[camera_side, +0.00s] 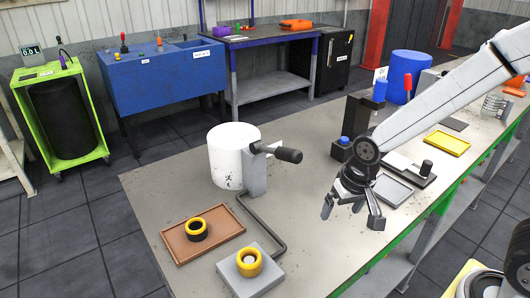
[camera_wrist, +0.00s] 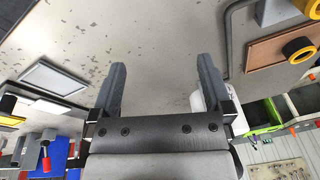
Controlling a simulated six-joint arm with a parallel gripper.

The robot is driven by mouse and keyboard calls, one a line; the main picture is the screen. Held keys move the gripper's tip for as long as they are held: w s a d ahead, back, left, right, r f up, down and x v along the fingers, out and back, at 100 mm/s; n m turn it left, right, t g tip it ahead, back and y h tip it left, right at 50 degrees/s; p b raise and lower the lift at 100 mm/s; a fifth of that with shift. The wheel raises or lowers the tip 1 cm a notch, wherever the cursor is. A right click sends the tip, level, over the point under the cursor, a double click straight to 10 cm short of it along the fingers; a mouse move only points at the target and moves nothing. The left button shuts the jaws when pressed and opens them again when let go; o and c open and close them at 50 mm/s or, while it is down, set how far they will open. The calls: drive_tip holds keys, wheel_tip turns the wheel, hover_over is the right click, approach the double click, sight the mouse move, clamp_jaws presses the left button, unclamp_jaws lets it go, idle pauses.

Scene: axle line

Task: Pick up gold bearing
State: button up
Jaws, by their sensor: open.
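A gold ring-shaped bearing (camera_side: 203,236) with a dark centre sits on a brown tray (camera_side: 225,234) at the left of the bench. A second gold ring (camera_side: 249,271) sits on a grey square block (camera_side: 273,286) in front of it. My gripper (camera_side: 350,213) is open and empty above the bench, to the right of both and apart from them. In the wrist view, my gripper (camera_wrist: 160,85) has its fingers spread over bare bench. A gold ring (camera_wrist: 289,47) on the brown tray (camera_wrist: 262,57) shows there at the right edge, well outside the fingers.
A white cylinder (camera_side: 228,160) with a dark handle stands behind the tray, and a dark bent rod (camera_side: 265,228) lies between it and the block. A grey tray (camera_side: 392,190), a yellow tray (camera_side: 447,143) and a black stand (camera_side: 341,150) are near my arm. The bench below my gripper is clear.

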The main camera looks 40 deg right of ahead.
drive_tip(key=w+a+m+g, duration=0.1)
drive_tip(key=w+a+m, duration=0.5)
drive_tip(key=a, duration=0.4)
drive_tip(key=m+g, duration=0.1)
drive_tip(key=m, duration=0.7)
hover_over(250, 259)
drive_tip(key=shift+s+a, duration=0.15)
drive_tip(key=shift+s, duration=0.15)
drive_tip(key=shift+f, duration=1.3)
drive_tip(key=shift+f, duration=0.1)
drive_tip(key=shift+w+f, duration=0.15)
drive_tip(key=shift+f, duration=1.1)
drive_tip(key=shift+w+f, duration=0.1)
drive_tip(key=shift+f, duration=1.1)
clamp_jaws()
